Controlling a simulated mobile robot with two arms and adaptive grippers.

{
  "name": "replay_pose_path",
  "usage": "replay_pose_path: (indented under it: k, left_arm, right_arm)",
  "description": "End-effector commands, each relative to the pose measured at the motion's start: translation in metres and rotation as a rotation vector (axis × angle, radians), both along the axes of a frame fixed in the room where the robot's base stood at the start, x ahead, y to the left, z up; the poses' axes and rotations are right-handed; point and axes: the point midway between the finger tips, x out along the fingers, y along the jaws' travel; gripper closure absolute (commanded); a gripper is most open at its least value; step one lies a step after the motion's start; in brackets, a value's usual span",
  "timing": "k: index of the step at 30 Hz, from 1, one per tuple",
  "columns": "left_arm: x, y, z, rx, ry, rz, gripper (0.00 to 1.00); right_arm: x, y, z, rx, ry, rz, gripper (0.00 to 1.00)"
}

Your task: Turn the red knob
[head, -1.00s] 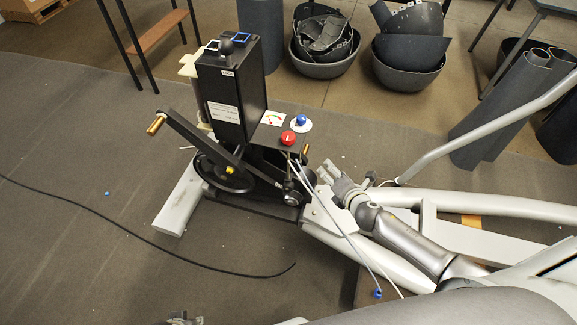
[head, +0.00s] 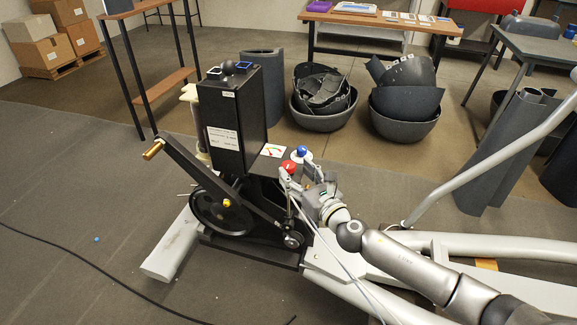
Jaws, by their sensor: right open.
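The red knob (head: 289,166) is on the small panel at the right side of the black upright box (head: 231,110) of the elliptical machine. A blue knob (head: 301,152) sits just behind and right of it, and a dial sticker (head: 272,151) is to its left. My right gripper (head: 297,173) is open, with its fingertips close to the red knob on its near side. One finger overlaps the knob's lower edge. I cannot tell whether it touches. My left gripper is not in view.
The crank arm with a brass handle (head: 153,150) stands left of the box. Thin pale rods and cables (head: 322,236) run below my right gripper. Grey frame tubes (head: 490,160) lie to the right. Bins (head: 323,120) stand behind. The floor at left is mostly clear.

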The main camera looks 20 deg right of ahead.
Motion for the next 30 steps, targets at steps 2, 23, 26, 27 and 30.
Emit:
replay_pose_path:
  k: [2, 23, 26, 27, 30]
  left_arm:
    - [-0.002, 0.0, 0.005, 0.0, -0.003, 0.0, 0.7]
    - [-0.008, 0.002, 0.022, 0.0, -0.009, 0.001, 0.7]
    - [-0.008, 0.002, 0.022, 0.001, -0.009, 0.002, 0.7]
    - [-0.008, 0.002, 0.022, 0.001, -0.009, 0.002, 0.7]
    - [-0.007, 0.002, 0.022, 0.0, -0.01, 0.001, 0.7]
  right_arm:
    - [0.015, 0.003, 0.0, 0.002, -0.001, -0.001, 0.44]
    - [0.047, 0.011, -0.001, 0.003, 0.002, -0.001, 0.55]
    - [0.047, 0.011, -0.001, 0.003, 0.002, -0.001, 0.68]
    - [0.047, 0.011, -0.001, 0.003, 0.002, -0.001, 0.73]
    - [0.047, 0.011, -0.001, 0.003, 0.002, -0.001, 0.85]
